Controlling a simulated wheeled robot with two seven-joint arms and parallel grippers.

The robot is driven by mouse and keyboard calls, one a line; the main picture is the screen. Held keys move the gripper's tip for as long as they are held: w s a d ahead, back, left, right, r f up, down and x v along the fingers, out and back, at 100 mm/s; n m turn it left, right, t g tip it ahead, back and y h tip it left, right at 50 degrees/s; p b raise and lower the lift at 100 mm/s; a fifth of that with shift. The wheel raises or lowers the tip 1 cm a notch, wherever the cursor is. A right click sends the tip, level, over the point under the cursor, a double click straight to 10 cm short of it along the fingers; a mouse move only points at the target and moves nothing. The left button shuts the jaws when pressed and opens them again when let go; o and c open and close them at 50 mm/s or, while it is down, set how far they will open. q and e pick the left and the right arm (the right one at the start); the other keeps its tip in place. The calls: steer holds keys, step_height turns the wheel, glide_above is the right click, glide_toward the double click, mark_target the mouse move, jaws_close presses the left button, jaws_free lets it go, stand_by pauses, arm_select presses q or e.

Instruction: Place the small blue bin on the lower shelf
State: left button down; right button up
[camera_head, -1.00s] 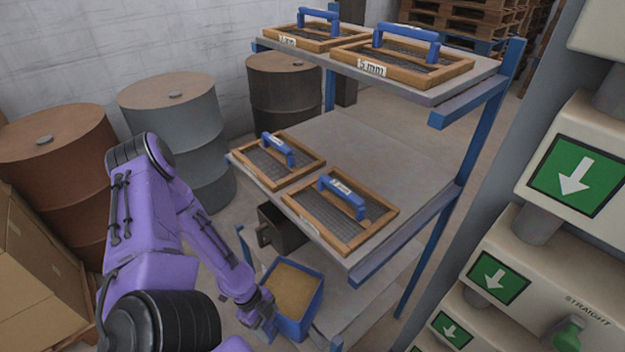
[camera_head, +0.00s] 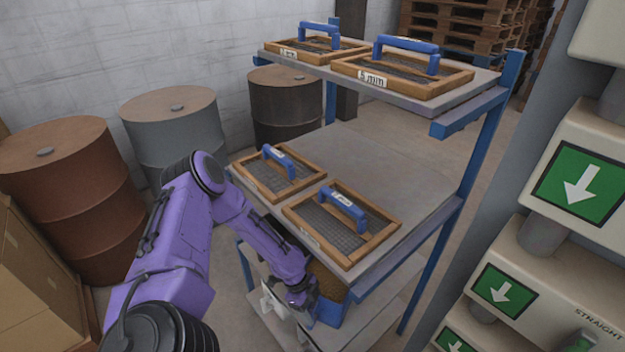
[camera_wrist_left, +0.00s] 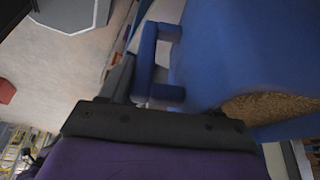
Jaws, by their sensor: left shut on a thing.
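The small blue bin (camera_head: 331,309), filled with tan grain, is at the lower shelf level of the blue-framed rack, partly under the middle shelf. My left gripper (camera_head: 303,297) is at the bin's near left side and shut on it. In the left wrist view the bin (camera_wrist_left: 225,55) fills the right side, with its blue handle (camera_wrist_left: 150,60) at the jaws and grain (camera_wrist_left: 270,108) inside. The lower shelf (camera_head: 376,318) is grey and partly hidden by the bin and my arm. Whether the bin touches the shelf cannot be told. My right gripper is out of view.
The middle shelf (camera_head: 385,160) overhangs the bin and holds two wooden sieves with blue handles. The top shelf (camera_head: 455,92) holds two more. Drums (camera_head: 75,190) stand at left, a cardboard box (camera_head: 35,280) at lower left, and a machine with green arrow signs (camera_head: 580,182) at right.

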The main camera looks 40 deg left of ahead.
arm_select(q)
steer(key=shift+s, duration=0.1)
steer(key=shift+f, duration=0.1)
steer(key=shift+c, duration=1.1)
jaws_free()
